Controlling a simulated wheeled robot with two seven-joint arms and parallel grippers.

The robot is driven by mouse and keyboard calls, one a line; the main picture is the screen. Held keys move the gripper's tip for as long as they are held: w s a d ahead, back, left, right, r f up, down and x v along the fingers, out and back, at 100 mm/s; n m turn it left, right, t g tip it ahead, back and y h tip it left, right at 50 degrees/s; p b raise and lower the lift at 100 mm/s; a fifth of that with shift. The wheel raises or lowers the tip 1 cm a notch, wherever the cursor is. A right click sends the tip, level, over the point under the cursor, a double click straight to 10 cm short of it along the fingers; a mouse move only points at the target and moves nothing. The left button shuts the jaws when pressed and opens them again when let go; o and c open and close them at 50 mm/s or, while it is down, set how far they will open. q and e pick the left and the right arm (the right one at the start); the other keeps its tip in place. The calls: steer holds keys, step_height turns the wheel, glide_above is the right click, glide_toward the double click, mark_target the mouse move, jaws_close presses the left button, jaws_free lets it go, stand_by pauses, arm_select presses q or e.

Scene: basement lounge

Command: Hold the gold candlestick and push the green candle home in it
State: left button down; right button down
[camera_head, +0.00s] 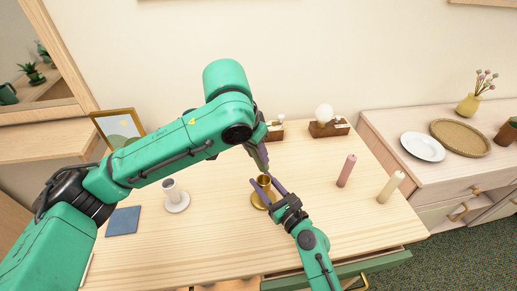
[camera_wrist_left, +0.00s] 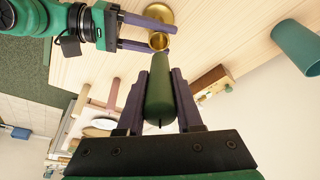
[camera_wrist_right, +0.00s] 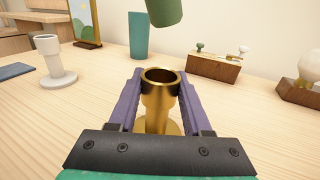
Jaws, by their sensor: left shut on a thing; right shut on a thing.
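The gold candlestick (camera_head: 260,201) stands upright on the table. My right gripper (camera_head: 268,187) is shut on it below its cup; the cup (camera_wrist_right: 161,76) is open and empty in the right wrist view. My left gripper (camera_head: 263,165) is shut on the green candle (camera_wrist_left: 159,90), which points out from between its fingers in the left wrist view. In the right wrist view the candle's lower end (camera_wrist_right: 164,10) hangs above the cup, slightly right of it, with a gap between. In the head view the candle is mostly hidden by my left gripper.
A white candle holder (camera_head: 176,199) and a blue flat item (camera_head: 123,221) are at left. A pink candle (camera_head: 347,171) and cream candle (camera_head: 390,187) stand at right. A teal cup (camera_wrist_right: 139,36) and wooden blocks (camera_head: 329,129) are at the back. A drawer (camera_head: 345,269) is open in front.

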arm_select(q)
steer(key=shift+m, duration=0.7)
steer(key=shift+w+a+f, duration=0.1)
steer(key=shift+w+f, duration=0.05)
steer(key=shift+f, duration=2.55)
steer(key=c, duration=0.5)
jaws_free()
steer(key=shift+s+a, duration=1.2)
steer(key=shift+s, duration=0.1)
